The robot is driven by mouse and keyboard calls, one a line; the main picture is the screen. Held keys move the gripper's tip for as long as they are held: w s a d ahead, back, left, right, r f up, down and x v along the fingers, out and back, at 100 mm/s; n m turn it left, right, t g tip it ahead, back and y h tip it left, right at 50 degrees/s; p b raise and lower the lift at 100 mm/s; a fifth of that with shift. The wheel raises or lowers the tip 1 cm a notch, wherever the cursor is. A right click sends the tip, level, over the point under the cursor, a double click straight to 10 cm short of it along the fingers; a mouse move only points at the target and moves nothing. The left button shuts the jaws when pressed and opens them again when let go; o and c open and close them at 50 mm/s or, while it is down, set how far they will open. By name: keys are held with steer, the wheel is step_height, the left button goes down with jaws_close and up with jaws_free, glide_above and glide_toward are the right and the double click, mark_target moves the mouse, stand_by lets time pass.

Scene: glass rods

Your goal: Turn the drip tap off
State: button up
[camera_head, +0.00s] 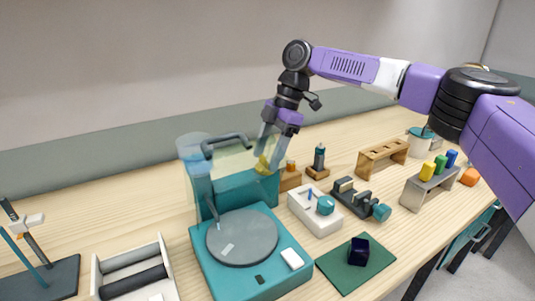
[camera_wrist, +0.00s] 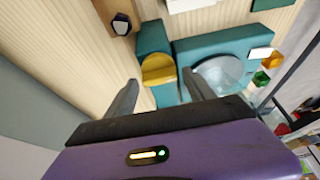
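A yellow knob-like part (camera_head: 262,165), which looks like the drip tap, sits at the upper right of a teal machine (camera_head: 203,262). In the wrist view the yellow part (camera_wrist: 158,70) has a rounded end and lies between and beyond my fingertips, against a teal block (camera_wrist: 153,38). My gripper (camera_head: 267,158) reaches down at it from above. Its fingers are apart, with the yellow part seen in the gap of my gripper (camera_wrist: 160,78). I cannot tell whether either finger touches it. Its turned position is not clear.
A clear hood with a dark handle (camera_head: 228,138) rises over the machine's back. A round grey plate (camera_head: 243,236) is at its front. A white box (camera_head: 315,212), a small bottle on a wooden block (camera_head: 318,158) and a dark clamp (camera_head: 352,196) stand to the right.

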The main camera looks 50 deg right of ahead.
steer(key=c, duration=1.1)
steer(key=shift+r+m+p, duration=0.1)
steer(key=shift+m+p, duration=0.2)
steer(key=shift+p, duration=0.1)
steer(key=m+p, duration=0.1)
steer(key=m+t+p, duration=0.1)
steer(key=m+p, duration=0.1)
steer(key=shift+s+a+r+m+t+h+p, duration=0.1)
steer(key=shift+m+t+h+p, duration=0.2)
steer(key=m+p, duration=0.2)
steer(key=m+t+h+p, duration=0.1)
steer(key=m+p, duration=0.1)
steer(key=m, duration=0.1)
steer(key=shift+s+a+h, duration=0.1)
steer(key=shift+a+h, duration=0.05)
steer(key=shift+h, duration=0.15)
steer(key=m+h+p, duration=0.1)
steer(key=m+p, duration=0.1)
steer(key=m, duration=0.1)
steer(key=m+h+p, duration=0.1)
steer(key=m+p, duration=0.1)
steer(key=p, duration=0.1)
steer(key=shift+a+m+t, duration=0.15)
steer(key=shift+m+t, duration=0.15)
steer(key=shift+m, duration=0.1)
steer(key=shift+f+m+h+p, duration=0.25)
steer(key=shift+m+h+p, duration=0.35)
steer(key=shift+m+p, duration=0.75)
steer(key=shift+s+f+m, duration=0.1)
steer(key=shift+m, duration=0.15)
